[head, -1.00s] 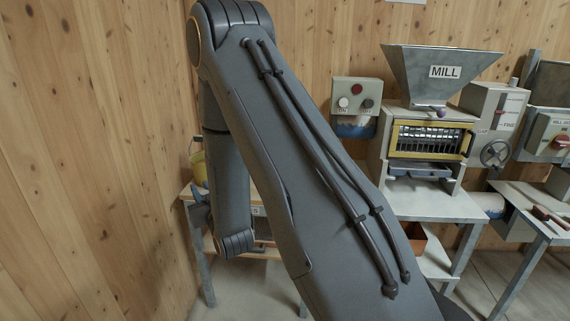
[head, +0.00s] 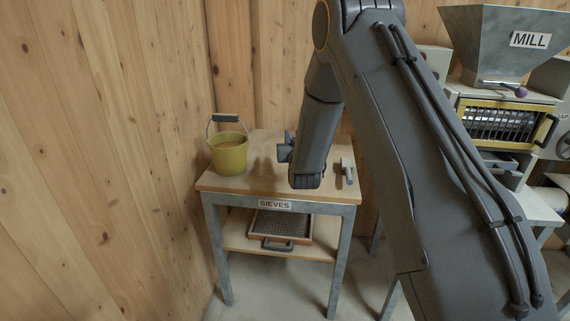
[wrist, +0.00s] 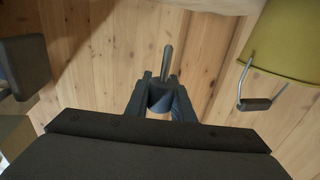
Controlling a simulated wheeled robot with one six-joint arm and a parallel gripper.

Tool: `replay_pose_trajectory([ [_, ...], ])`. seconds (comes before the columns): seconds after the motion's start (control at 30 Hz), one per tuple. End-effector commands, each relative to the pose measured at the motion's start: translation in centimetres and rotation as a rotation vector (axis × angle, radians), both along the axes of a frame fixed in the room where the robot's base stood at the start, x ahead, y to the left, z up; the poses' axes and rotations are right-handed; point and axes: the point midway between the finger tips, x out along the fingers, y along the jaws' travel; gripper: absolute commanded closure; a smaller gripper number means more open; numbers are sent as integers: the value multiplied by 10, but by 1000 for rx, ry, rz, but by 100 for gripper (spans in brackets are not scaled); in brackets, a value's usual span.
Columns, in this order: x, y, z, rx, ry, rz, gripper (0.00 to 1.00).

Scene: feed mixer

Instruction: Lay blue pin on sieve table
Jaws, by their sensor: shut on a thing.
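My gripper (wrist: 161,82) is shut on a pin (wrist: 166,60) in the wrist view. The pin's grey metal shank sticks out beyond the fingers, and its thicker bluish end (wrist: 160,100) sits between them. In the head view my arm hides most of the gripper; a small blue-grey part shows beside my forearm, above the sieve table, too small to tell pin from finger. The sieve table (head: 238,186) has a wooden top and grey metal legs, with a "SIEVES" label on its front edge.
A yellow-green bucket (head: 229,155) stands on the table's left; it also shows in the wrist view (wrist: 285,45). A grey T-shaped piece (head: 347,170) lies on the right. A framed sieve (head: 282,226) is on the lower shelf. The front of the top is clear.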

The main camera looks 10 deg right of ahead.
Motion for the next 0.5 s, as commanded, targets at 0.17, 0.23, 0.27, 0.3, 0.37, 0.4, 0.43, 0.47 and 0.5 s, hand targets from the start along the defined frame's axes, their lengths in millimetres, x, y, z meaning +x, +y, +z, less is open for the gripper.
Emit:
replay_pose_trajectory([
  [0.17, 18, 3, -11, 4, 3, -7, 100],
  [0.23, 18, 4, -22, 4, 5, -6, 100],
  [0.27, 17, 4, -27, 4, 5, -6, 100],
  [0.3, 17, 5, -33, 4, 4, -6, 100],
  [0.37, 18, 5, -42, 5, 4, -5, 100],
  [0.4, 17, 5, -48, 4, 4, -4, 100],
  [0.43, 17, 6, -51, 4, 3, -4, 100],
  [0.47, 17, 6, -53, 4, 2, -4, 100],
  [0.5, 18, 6, -56, 4, 2, -4, 100],
])
